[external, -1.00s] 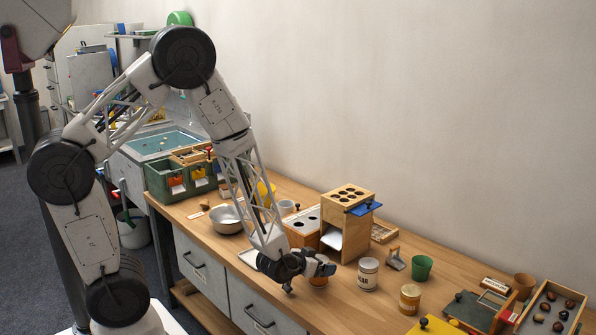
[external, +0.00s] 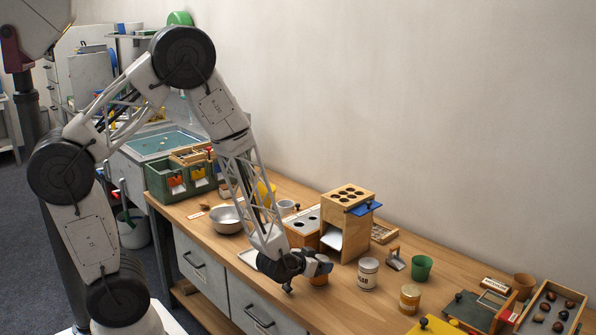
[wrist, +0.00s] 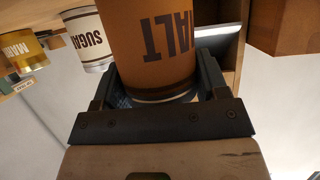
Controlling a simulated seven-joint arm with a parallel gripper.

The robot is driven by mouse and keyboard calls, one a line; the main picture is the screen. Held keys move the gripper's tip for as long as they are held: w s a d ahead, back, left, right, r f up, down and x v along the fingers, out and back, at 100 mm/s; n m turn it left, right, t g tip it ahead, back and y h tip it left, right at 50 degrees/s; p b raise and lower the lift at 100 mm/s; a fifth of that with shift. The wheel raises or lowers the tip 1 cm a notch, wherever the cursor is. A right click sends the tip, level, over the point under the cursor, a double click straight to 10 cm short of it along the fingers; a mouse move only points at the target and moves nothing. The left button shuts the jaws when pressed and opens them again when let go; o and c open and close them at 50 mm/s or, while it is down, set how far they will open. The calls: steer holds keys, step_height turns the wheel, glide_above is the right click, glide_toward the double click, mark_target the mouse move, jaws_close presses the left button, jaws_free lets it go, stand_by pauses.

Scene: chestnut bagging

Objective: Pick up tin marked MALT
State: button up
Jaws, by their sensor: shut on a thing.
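The tin marked MALT (wrist: 152,45) is orange-brown with dark letters, which read upside down in the wrist view. It stands between the two fingers of my gripper (wrist: 158,85), which is shut on it near its pale rim. In the external view the tin (external: 322,266) shows as a small orange patch, partly hidden by my gripper (external: 316,268). I cannot tell whether its base touches the bench.
A white tin marked SUGAR (external: 367,274) stands close to the right, with a yellow-labelled tin (external: 410,299) beyond it. A wooden dispenser box (external: 346,225) stands just behind. A green cup (external: 422,268) and a steel bowl (external: 227,219) are farther off on the wooden bench (external: 345,308).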

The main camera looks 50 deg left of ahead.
steer(key=shift+r, duration=0.1)
steer(key=shift+r, duration=1.05)
steer(key=shift+s+a+r, duration=0.1)
steer(key=shift+s+r, duration=0.35)
steer(key=shift+r, duration=0.25)
steer(key=s+a+r, duration=0.1)
steer(key=s+a, duration=0.2)
steer(key=s, duration=1.1)
steer(key=shift+s+r, duration=0.15)
steer(key=shift+s, duration=0.2)
steer(key=shift+a, duration=0.1)
